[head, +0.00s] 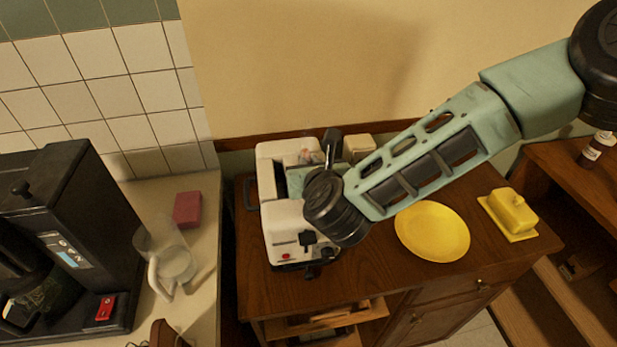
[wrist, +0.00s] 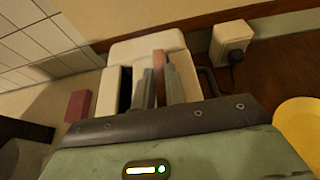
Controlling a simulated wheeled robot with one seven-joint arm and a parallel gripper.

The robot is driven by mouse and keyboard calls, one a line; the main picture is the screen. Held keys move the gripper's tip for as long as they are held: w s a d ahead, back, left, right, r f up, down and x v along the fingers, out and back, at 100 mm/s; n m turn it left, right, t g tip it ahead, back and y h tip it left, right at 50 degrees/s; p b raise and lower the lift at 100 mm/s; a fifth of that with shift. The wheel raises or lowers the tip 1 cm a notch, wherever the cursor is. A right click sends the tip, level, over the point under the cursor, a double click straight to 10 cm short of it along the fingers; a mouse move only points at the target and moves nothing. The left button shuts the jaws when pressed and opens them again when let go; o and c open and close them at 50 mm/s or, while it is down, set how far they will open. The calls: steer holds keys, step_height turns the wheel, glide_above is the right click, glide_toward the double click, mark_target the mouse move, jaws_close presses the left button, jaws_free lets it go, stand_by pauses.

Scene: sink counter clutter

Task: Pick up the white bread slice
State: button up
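A white toaster (head: 287,217) stands on the wooden cabinet; it also shows in the wrist view (wrist: 146,46). My gripper (wrist: 160,85) reaches down over the toaster, its two grey fingers close together. A thin pinkish-brown slab sits between the fingers with little or no gap on either side. It appears to be the bread slice (wrist: 158,66), seen edge-on. Only its upper edge shows, and no white face is visible. In the head view, my wrist covers part of the toaster. I cannot tell how much of the slice is inside the slot.
A cream socket box with a black plug (wrist: 231,42) is on the wall behind the toaster. A yellow plate (head: 432,231) and a yellow butter dish (head: 512,213) lie to the right. A coffee machine (head: 75,235), a glass jug (head: 174,268) and a red sponge-like block (head: 187,209) are left.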

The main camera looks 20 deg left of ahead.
jaws_close()
